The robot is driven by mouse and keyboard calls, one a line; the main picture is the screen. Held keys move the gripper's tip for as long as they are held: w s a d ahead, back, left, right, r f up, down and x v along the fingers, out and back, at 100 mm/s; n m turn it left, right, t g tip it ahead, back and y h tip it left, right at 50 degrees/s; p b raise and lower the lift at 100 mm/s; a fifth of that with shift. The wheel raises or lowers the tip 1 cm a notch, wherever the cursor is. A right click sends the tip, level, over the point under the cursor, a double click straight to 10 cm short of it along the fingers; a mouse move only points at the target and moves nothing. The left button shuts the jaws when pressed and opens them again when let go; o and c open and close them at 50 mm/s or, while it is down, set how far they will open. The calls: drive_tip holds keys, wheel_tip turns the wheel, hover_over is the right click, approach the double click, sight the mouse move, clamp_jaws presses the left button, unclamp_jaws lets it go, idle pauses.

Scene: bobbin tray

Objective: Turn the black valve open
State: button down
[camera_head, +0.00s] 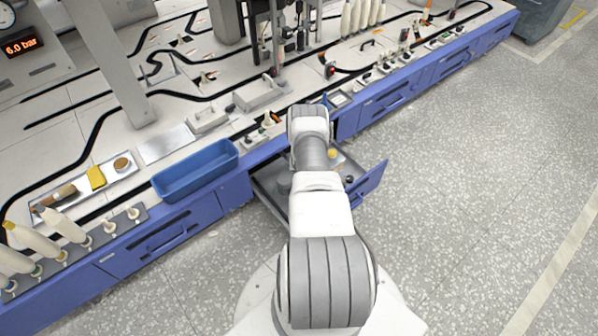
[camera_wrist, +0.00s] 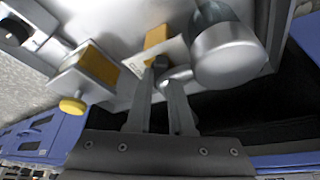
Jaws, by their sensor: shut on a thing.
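A black knob (camera_wrist: 15,29), likely the black valve, shows at the upper left of the wrist view, well apart from my fingers. A small black knob (camera_head: 348,179) also shows in the open drawer in the head view. My gripper (camera_wrist: 163,70) reaches into the drawer, with its fingertips close together. It is shut on what looks like a thin white printed tag (camera_wrist: 135,62) with an orange part (camera_wrist: 156,37); the exact grip is hard to see. In the head view my arm hides the gripper.
A metal block with a yellow knob (camera_wrist: 72,105) is left of my fingers, and a silver cylinder (camera_wrist: 225,58) is close on the right. The blue-fronted drawer (camera_head: 369,185) stands open. A blue bin (camera_head: 197,172) sits on the bench.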

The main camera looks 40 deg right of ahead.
drive_tip(key=n, duration=0.1)
drive_tip(key=n+y, duration=0.1)
drive_tip(key=shift+s+d+n+t, duration=0.2)
drive_tip(key=shift+n+t, duration=0.1)
drive_tip(key=shift+n, duration=0.1)
drive_tip(key=shift+d+n+y, duration=0.1)
drive_tip(key=shift+n+y, duration=0.6)
drive_tip(key=shift+n, duration=1.4)
drive_tip(key=c, duration=0.8)
unclamp_jaws()
drive_tip(key=shift+r, duration=0.1)
